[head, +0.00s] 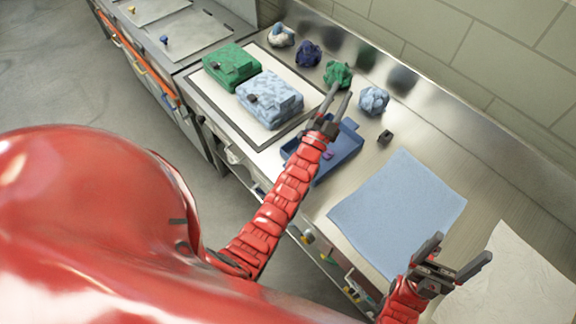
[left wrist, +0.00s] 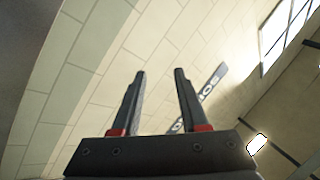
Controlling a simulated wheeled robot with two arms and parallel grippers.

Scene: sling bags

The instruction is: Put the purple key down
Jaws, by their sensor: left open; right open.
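A small purple object (head: 328,155), which looks like the purple key, lies in the blue tray (head: 347,151); it is too small to make out its shape. My left gripper (head: 341,90) is open over the tray's far side, partly covering the tray. Its fingers point up and away, and the left wrist view shows nothing between them (left wrist: 160,71). My right gripper (head: 461,247) is open and empty near the lower right, beside the light blue cloth.
A green folded bag (head: 230,65) and a light blue one (head: 270,97) lie on a white, dark-edged mat (head: 205,98). Several crumpled bundles line the back. A small dark block (head: 385,137) and a blue cloth (head: 398,212) lie right of the tray. A pale sheet (head: 515,280) is lower right.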

